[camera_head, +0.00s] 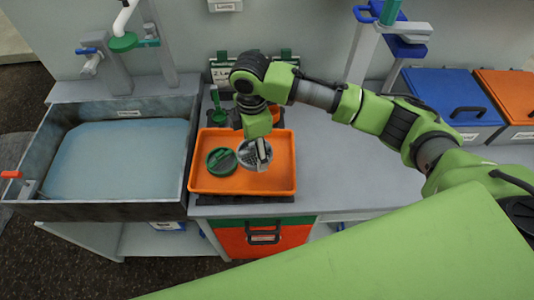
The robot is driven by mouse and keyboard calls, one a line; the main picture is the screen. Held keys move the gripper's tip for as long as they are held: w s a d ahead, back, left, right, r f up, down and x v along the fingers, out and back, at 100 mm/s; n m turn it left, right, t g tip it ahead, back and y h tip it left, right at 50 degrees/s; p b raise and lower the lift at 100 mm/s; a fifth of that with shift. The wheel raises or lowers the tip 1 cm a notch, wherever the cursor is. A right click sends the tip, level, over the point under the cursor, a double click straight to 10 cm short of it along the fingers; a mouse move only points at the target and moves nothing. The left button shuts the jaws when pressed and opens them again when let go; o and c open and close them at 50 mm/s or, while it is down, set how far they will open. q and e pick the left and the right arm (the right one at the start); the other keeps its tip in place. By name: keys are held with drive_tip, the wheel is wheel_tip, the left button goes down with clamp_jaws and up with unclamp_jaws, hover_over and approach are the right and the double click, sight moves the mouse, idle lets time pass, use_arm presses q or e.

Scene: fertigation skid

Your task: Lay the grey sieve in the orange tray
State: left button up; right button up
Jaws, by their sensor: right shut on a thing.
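The orange tray (281,181) lies on the grey bench, right of the sink. The grey sieve (249,162), round with a perforated face, is at the middle of the tray area. My right gripper (262,153) comes down from above and is shut on the sieve at its right side. I cannot tell whether the sieve touches the tray floor or hangs just above it. A green round sieve (221,162) lies in the tray to the left, close beside the grey one. My left gripper is not in view.
A sink (120,160) with pale blue water stands at the left. Behind the tray is a small rack (219,116) with a green-handled tool. Blue (455,95) and orange (510,95) lidded bins stand at the back right. The bench right of the tray is clear under my arm.

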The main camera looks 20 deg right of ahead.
drive_tip(key=d+f, duration=0.1)
drive_tip(key=w+d+f, duration=0.1)
drive_tip(key=f, duration=0.1)
drive_tip(key=d+f+p, duration=0.1)
drive_tip(key=f, duration=0.1)
drive_tip(key=shift+w+d, duration=0.15)
drive_tip(key=shift+d, duration=0.15)
drive_tip(key=f, duration=0.1)
drive_tip(key=f+p, duration=0.1)
drive_tip(key=f, duration=0.1)
drive_tip(key=shift+d, duration=0.25)
drive_tip(key=shift+f, duration=0.25)
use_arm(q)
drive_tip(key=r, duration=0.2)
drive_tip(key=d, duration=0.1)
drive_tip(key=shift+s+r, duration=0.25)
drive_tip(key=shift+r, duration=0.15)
use_arm(e)
drive_tip(key=shift+f, duration=0.1)
drive_tip(key=shift+f, duration=0.15)
drive_tip(key=o, duration=1.1)
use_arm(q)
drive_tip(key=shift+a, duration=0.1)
